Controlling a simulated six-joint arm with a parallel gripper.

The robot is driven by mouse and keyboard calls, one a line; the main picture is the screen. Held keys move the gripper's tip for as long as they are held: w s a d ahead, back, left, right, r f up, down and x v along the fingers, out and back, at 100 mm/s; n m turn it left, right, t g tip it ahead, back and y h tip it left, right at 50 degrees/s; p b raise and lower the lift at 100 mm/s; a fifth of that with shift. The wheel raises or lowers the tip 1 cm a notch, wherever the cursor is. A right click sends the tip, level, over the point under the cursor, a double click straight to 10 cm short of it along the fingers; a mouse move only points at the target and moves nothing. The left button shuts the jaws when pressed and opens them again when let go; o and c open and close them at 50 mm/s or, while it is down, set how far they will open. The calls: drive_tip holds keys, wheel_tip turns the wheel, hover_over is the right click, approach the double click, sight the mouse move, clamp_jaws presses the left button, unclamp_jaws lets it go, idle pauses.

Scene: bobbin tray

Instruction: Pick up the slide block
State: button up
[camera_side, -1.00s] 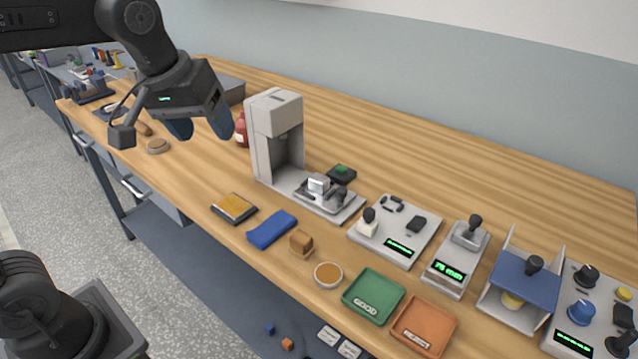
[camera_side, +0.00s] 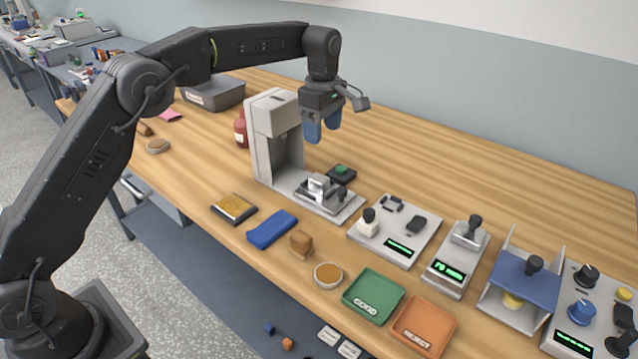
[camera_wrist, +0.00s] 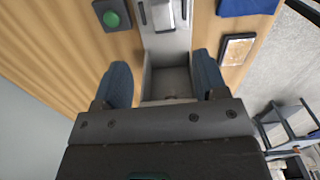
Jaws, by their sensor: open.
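A silver block (camera_side: 319,184) sits in the fixture on the base of the tall grey machine (camera_side: 265,140); it looks like the slide block, though no label confirms it. In the wrist view a silver block (camera_wrist: 163,14) shows at the top edge, beyond the fingertips. My gripper (camera_side: 322,127) hangs in the air beside the machine's head, above the block and apart from it. In the wrist view my gripper (camera_wrist: 163,75) has its two blue fingers wide apart with nothing held between them.
A black box with a green button (camera_side: 341,174) stands behind the fixture. A blue cloth (camera_side: 272,230), a brown block (camera_side: 302,244), a green tray (camera_side: 354,309) and an orange tray (camera_side: 408,345) lie toward the front edge. Several gauge stations stand right; the table behind is clear.

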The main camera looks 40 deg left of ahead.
hover_over(319, 178)
drive_tip(key=f, duration=0.7)
drive_tip(key=shift+w+d+f, duration=0.2)
drive_tip(key=shift+d+f, duration=0.05)
drive_tip(key=shift+f, duration=0.15)
drive_tip(key=shift+s+a+f, duration=0.1)
drive_tip(key=shift+a+f, duration=0.05)
drive_tip(key=shift+f, duration=1.2)
drive_tip(key=shift+s+a+f, duration=0.1)
drive_tip(key=shift+a+f, duration=0.05)
drive_tip(key=shift+f, duration=1.15)
drive_tip(key=shift+c, duration=0.2)
drive_tip(key=c, duration=1)
